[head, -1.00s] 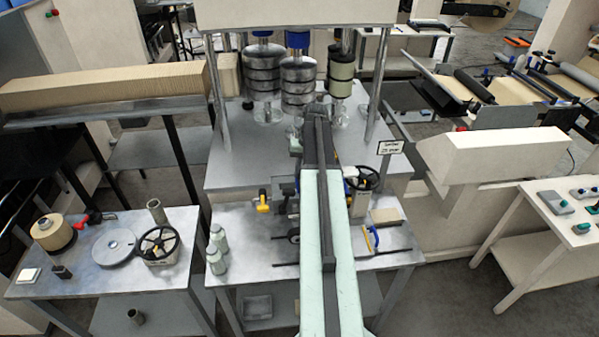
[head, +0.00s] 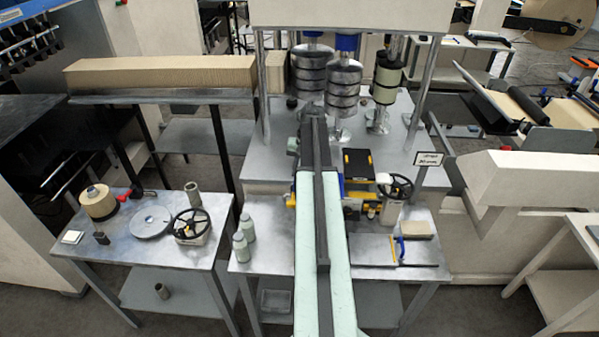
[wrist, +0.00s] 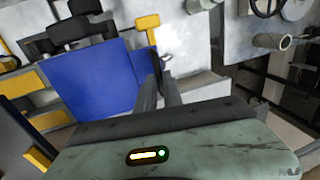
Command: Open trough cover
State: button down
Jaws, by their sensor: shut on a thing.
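A dark panel with yellow edge pieces (head: 358,163), which looks like the trough cover, shows just right of my arm in the head view. It appears raised or tilted; its hinge is not clear. A broad blue panel (wrist: 95,82) fills the left of the wrist view; I cannot tell whether it is the cover's other face. My gripper (wrist: 163,72) is at the blue panel's right edge, its dark fingers close together and shut on a thin part there. In the head view my arm hides the fingers and the contact.
Stacked metal rollers (head: 344,85) stand behind my arm. A black handwheel (head: 396,186) is at the right and two pale bottles (head: 243,240) are at the left. A side table (head: 140,255) stands further left.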

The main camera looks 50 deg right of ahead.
jog(key=c, duration=1.8)
grip_release()
jog(key=shift+s, duration=0.1)
jog(key=shift+o, duration=0.2)
jog(key=shift+s+d, duration=0.15)
jog(key=shift+s, duration=0.1)
notch_tip(320, 180, up, 8)
jog(key=s+d+p, duration=0.1)
jog(key=p, duration=0.6)
jog(key=shift+f+p, duration=0.15)
jog(key=shift+p, duration=0.15)
jog(key=shift+f, duration=0.1)
